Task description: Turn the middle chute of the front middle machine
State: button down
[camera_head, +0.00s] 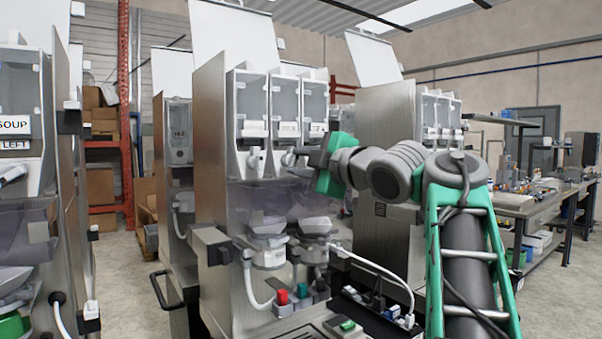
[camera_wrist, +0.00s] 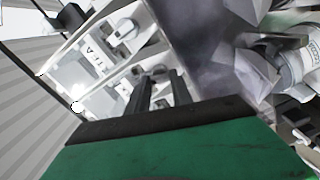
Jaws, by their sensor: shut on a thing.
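The front middle machine (camera_head: 211,135) is a tall steel dispenser with three clear canisters side by side. Its left chute (camera_head: 254,161) is a white spout pointing down. The middle chute (camera_head: 287,159) shows just at my fingertips, partly hidden by them. My gripper (camera_head: 294,155) comes in from the right and is shut on the middle chute. In the wrist view the two dark fingers (camera_wrist: 160,84) reach to a white part under the canisters. The chute's exact angle is hard to tell, and the right chute is hidden behind my gripper.
Mixing bowls (camera_head: 268,256) and a smoky clear shield (camera_head: 255,200) sit below the chutes. Another machine (camera_head: 385,160) stands close on the right, and the soup machine (camera_head: 22,130) on the left. A cluttered workbench (camera_head: 520,205) is at the far right.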

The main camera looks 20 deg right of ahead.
jog(key=shift+n+b, duration=0.8)
jog(key=shift+n, duration=1.1)
jog(key=c, duration=1.1)
grip_release()
